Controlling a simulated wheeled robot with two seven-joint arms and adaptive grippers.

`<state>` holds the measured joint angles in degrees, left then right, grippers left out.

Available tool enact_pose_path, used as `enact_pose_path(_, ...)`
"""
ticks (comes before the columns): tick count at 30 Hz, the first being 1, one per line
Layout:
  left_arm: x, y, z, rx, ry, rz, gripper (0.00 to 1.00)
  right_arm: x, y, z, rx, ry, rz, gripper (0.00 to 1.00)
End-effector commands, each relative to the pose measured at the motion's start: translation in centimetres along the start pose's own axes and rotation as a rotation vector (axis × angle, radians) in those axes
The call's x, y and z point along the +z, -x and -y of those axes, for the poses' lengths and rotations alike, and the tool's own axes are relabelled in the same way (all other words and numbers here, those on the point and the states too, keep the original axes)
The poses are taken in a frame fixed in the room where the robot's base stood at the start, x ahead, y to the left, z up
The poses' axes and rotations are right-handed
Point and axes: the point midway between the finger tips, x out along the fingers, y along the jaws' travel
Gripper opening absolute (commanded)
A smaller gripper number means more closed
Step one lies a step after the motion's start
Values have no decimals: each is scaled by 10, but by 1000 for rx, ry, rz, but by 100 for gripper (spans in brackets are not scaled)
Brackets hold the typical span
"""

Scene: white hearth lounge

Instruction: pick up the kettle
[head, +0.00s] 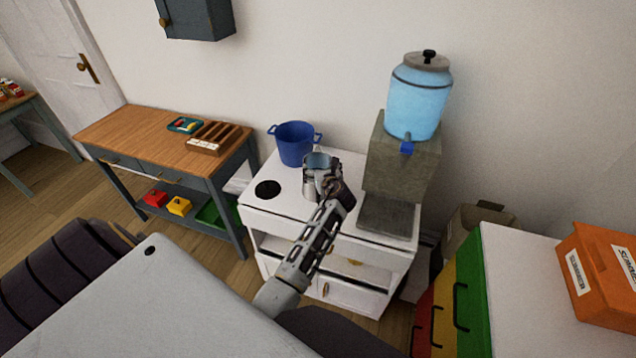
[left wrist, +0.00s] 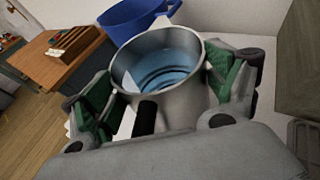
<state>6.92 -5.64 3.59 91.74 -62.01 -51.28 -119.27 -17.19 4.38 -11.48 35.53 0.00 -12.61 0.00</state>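The kettle (head: 310,186) is an open-topped silver metal vessel at the front middle of the white stove top, beside the blue pot. In the left wrist view the kettle (left wrist: 182,104) shows a bluish inside and a black handle pointing towards the camera. My left gripper (head: 322,182) reaches it from the front right. In the left wrist view the green-padded fingers of the left gripper (left wrist: 165,85) stand on either side of the kettle, close to its wall. Whether both pads press on it, and whether its base rests on the stove, I cannot tell. My right gripper is not in view.
A blue pot (head: 296,144) stands behind on the white stove (head: 257,215), near a black burner (head: 268,189). A grey dispenser (head: 402,160) with a blue water tank (head: 419,98) stands close on the right. A wooden-topped table (head: 145,135) is at left.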

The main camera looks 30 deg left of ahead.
Motion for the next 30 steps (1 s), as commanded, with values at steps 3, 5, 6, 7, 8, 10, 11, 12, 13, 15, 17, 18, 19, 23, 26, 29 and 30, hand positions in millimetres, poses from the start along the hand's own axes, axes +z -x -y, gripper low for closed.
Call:
enact_pose_path(3,0,0,0,1,1,-1,51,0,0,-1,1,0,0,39)
enact_pose_path(5,0,0,0,1,1,-1,43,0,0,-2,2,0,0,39)
enact_pose_path(6,0,0,0,1,1,-1,38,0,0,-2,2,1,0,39)
enact_pose_path(7,0,0,0,1,1,-1,34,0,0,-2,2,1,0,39)
enact_pose_path(8,0,0,0,1,1,-1,31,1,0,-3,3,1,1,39)
enact_pose_path(10,0,0,0,1,1,-1,22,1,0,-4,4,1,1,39)
enact_pose_path(11,0,0,0,1,1,-1,18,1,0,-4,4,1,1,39)
enact_pose_path(12,2,0,0,0,2,4,15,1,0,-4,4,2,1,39)
enact_pose_path(13,2,0,0,0,2,4,15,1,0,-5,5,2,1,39)
enact_pose_path(15,2,0,0,0,2,3,15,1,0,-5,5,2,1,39)
enact_pose_path(17,2,0,0,0,2,3,15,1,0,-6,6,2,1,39)
enact_pose_path(18,2,0,0,0,2,3,15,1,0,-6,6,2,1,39)
enact_pose_path(19,3,0,0,0,2,3,15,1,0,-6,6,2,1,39)
enact_pose_path(23,6,1,0,0,3,4,15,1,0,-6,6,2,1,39)
enact_pose_path(26,12,3,0,0,3,5,15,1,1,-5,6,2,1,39)
enact_pose_path(29,22,7,0,-1,3,6,15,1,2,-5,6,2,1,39)
enact_pose_path(30,26,8,1,-2,4,6,15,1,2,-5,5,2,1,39)
